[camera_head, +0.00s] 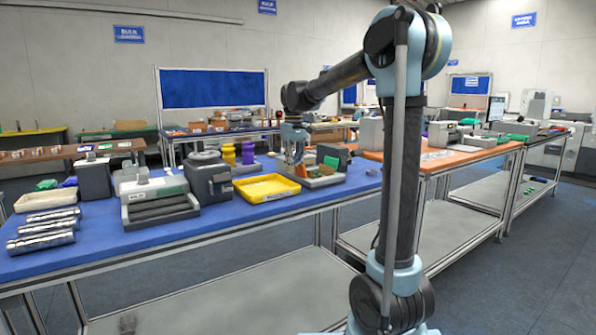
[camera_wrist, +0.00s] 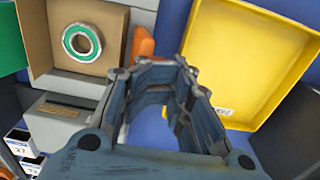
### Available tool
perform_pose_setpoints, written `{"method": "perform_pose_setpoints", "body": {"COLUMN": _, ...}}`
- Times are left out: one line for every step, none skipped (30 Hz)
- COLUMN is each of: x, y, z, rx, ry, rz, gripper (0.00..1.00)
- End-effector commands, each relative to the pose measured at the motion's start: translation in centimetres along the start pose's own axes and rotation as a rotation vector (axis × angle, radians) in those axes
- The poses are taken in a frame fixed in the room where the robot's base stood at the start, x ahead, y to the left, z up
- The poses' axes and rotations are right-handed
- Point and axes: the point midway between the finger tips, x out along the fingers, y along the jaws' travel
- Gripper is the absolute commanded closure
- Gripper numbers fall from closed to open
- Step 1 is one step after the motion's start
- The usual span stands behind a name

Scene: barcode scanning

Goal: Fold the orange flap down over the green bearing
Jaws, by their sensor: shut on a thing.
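The green bearing (camera_wrist: 82,42), a metal ring with a green band, sits in an open brown box (camera_wrist: 118,22) at the upper left of the wrist view. A green flap (camera_wrist: 10,42) stands at the box's left side. The orange flap (camera_wrist: 143,44) shows at the box's right side, partly hidden behind my gripper (camera_wrist: 158,68). My gripper is shut at the orange flap; the exact contact is hidden by the fingers. In the head view my gripper (camera_head: 293,150) is down at the fixture on the blue table, and the bearing cannot be made out.
A yellow tray (camera_head: 240,191) lies just left of the fixture in the head view, and to the right of my gripper in the wrist view (camera_wrist: 255,45). A dark grey machine (camera_head: 208,180) stands left of the tray. The blue table's front strip (camera_head: 225,216) is clear.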

Motion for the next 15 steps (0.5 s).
{"method": "perform_pose_setpoints", "body": {"x": 0.1, "y": -0.1, "z": -0.1, "rx": -0.001, "ry": 0.004, "rz": 0.0, "gripper": 1.0}}
{"method": "perform_pose_setpoints", "body": {"x": 0.1, "y": -0.1, "z": 0.0, "rx": -0.001, "ry": 0.004, "rz": 0.0, "gripper": 1.0}}
{"method": "perform_pose_setpoints", "body": {"x": 0.1, "y": -0.2, "z": 0.0, "rx": -0.002, "ry": 0.004, "rz": 0.0, "gripper": 1.0}}
{"method": "perform_pose_setpoints", "body": {"x": 0.0, "y": -0.2, "z": 0.1, "rx": -0.002, "ry": 0.005, "rz": 0.0, "gripper": 1.0}}
{"method": "perform_pose_setpoints", "body": {"x": 0.0, "y": -0.2, "z": 0.1, "rx": -0.002, "ry": 0.005, "rz": 0.0, "gripper": 1.0}}
{"method": "perform_pose_setpoints", "body": {"x": -0.1, "y": -0.2, "z": 0.1, "rx": -0.002, "ry": 0.006, "rz": 0.0, "gripper": 1.0}}
{"method": "perform_pose_setpoints", "body": {"x": -0.1, "y": -0.1, "z": 0.2, "rx": -0.002, "ry": 0.006, "rz": 0.001, "gripper": 1.0}}
{"method": "perform_pose_setpoints", "body": {"x": -0.1, "y": -0.1, "z": 0.2, "rx": -0.002, "ry": 0.007, "rz": 0.001, "gripper": 1.0}}
{"method": "perform_pose_setpoints", "body": {"x": -0.2, "y": 0.0, "z": 0.3, "rx": -0.002, "ry": 0.007, "rz": 0.001, "gripper": 1.0}}
{"method": "perform_pose_setpoints", "body": {"x": -0.3, "y": 0.1, "z": 0.3, "rx": -0.002, "ry": 0.008, "rz": 0.002, "gripper": 1.0}}
{"method": "perform_pose_setpoints", "body": {"x": -0.3, "y": 0.2, "z": 0.3, "rx": -0.002, "ry": 0.008, "rz": 0.002, "gripper": 1.0}}
{"method": "perform_pose_setpoints", "body": {"x": -0.4, "y": 0.4, "z": 0.4, "rx": -0.001, "ry": 0.009, "rz": 0.003, "gripper": 1.0}}
{"method": "perform_pose_setpoints", "body": {"x": -0.4, "y": 0.5, "z": 0.5, "rx": -0.001, "ry": 0.009, "rz": 0.003, "gripper": 1.0}}
{"method": "perform_pose_setpoints", "body": {"x": -0.5, "y": 0.6, "z": 0.5, "rx": -0.001, "ry": 0.01, "rz": 0.004, "gripper": 1.0}}
{"method": "perform_pose_setpoints", "body": {"x": -0.5, "y": 0.8, "z": 0.6, "rx": 0.0, "ry": 0.01, "rz": 0.005, "gripper": 1.0}}
